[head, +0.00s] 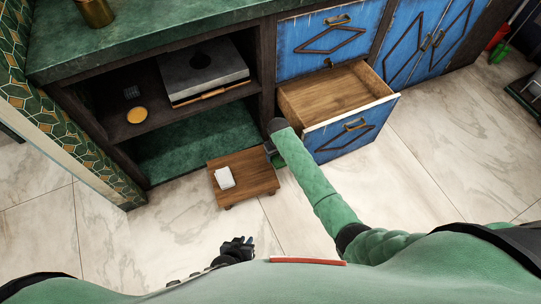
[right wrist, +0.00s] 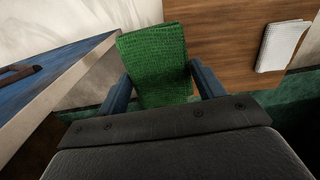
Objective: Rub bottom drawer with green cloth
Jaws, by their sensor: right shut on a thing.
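The bottom drawer (head: 362,132) is pulled open, with a blue front and an empty-looking wooden inside; its blue front also shows at the left of the right wrist view (right wrist: 52,72). My right gripper (right wrist: 162,78) is shut on a green cloth (right wrist: 157,50), which spreads out beyond the fingers. In the head view my right gripper (head: 272,154) is just left of the drawer, above the edge of a small wooden stand; the cloth is mostly hidden there. My left gripper (head: 240,243) is low, near my body, away from the drawer; its fingers are too small to read.
The small wooden stand (head: 258,182) on the floor bears a white folded cloth or block (head: 224,178). An open shelf to the left holds a gas hotplate (head: 200,72) and a yellow round thing (head: 138,115). The marble floor (head: 440,150) right of the drawer is clear.

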